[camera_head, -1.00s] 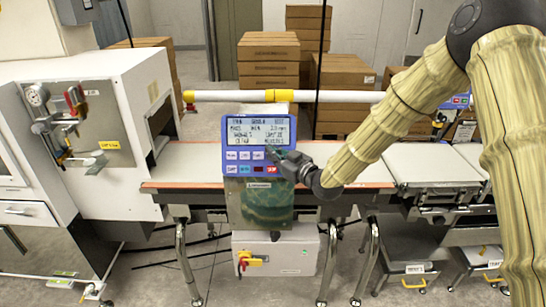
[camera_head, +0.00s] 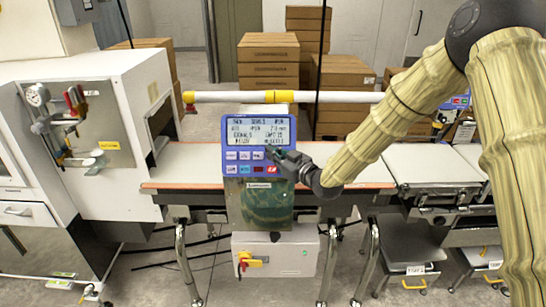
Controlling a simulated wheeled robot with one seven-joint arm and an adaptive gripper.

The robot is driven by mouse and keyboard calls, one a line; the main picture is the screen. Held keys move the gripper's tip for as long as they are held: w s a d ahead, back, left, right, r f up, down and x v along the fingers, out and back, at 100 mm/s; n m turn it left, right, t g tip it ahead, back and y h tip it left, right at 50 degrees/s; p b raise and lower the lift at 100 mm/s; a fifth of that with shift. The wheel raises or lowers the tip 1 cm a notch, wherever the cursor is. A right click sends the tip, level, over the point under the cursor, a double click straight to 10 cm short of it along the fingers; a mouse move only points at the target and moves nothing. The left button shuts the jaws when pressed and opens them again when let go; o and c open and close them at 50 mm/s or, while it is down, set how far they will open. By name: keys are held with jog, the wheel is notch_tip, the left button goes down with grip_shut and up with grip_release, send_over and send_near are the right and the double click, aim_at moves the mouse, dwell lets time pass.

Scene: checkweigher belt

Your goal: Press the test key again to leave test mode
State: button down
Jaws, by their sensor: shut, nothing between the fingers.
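The blue control panel (camera_head: 229,133) stands upright in front of the belt, at the middle of the head view. Its lit screen (camera_head: 258,128) shows several lines of dark text, too small to read surely. Two rows of small keys lie below the screen, with white, blue, dark and red keys showing. My gripper (camera_head: 272,153) is shut and empty, its tips at the right part of the upper key row. The key under the tips is hidden, and I cannot tell whether they touch it.
The belt (camera_head: 190,172) runs behind the panel. A white and yellow bar (camera_head: 335,97) crosses above it. A white cabinet (camera_head: 115,110) stands at the left. A grey box with a red and yellow switch (camera_head: 250,262) hangs below. Stacked cartons (camera_head: 268,65) stand behind.

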jog(key=shift+s+r, duration=0.4)
jog(key=shift+s, duration=0.3)
jog(key=shift+s+r, duration=0.4)
jog(key=shift+s, duration=0.35)
jog(key=shift+s+r, duration=0.35)
jog(key=shift+s, duration=0.4)
jog(key=shift+s+r, duration=0.4)
jog(key=shift+s, duration=0.35)
jog(key=s+r, duration=0.2)
jog(key=s, duration=0.3)
jog(key=shift+s+r+p, duration=0.2)
jog(key=shift+r+p, duration=0.1)
jog(key=shift+r, duration=0.05)
